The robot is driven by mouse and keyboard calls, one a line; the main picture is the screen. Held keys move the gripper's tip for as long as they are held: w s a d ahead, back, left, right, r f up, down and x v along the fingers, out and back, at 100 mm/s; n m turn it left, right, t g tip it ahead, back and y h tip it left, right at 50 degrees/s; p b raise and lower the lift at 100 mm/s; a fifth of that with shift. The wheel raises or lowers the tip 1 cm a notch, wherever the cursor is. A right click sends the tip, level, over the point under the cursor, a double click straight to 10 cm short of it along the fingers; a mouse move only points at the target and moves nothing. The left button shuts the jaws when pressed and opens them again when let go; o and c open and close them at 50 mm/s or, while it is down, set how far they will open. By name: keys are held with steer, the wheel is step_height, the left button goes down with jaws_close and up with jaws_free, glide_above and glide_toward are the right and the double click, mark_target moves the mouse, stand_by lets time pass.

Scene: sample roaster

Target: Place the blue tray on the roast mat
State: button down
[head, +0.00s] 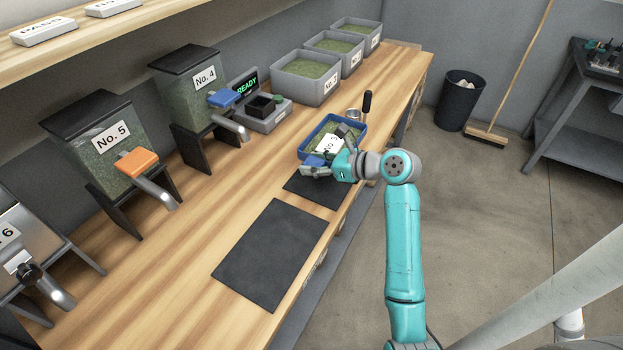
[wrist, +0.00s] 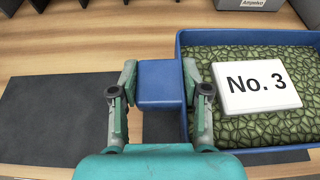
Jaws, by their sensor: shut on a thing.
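The blue tray (head: 308,141) holds green beans and a white "No. 3" card (wrist: 263,90). My gripper (head: 320,162) is shut on the blue tab (wrist: 160,85) at the tray's side, one finger on each side of it. In the wrist view the tray (wrist: 245,38) extends to the right of my gripper. Two dark mats lie on the counter: a smaller one (head: 318,191) beside and partly under the tray and gripper, and a larger one (head: 270,255) nearer the camera. I cannot tell which is the roast mat, or whether the tray touches the counter.
Several grey bins of beans (head: 305,77) stand along the back of the wooden counter (head: 225,205). A scale with a "READY" display (head: 246,87) and bean dispensers (head: 98,135) line the wall side. A dark-handled scoop (head: 366,103) is just behind the tray. The larger mat is bare.

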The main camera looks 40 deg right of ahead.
mark_target(315, 191)
steer(key=shift+f, duration=3.8)
steer(key=c, duration=0.6)
jaws_free()
steer(key=shift+o, duration=0.2)
steer(key=shift+s+d, duration=0.1)
steer(key=v, duration=1.1)
steer(key=shift+s+r, duration=0.25)
steer(key=shift+s, duration=0.1)
steer(key=shift+d, duration=0.1)
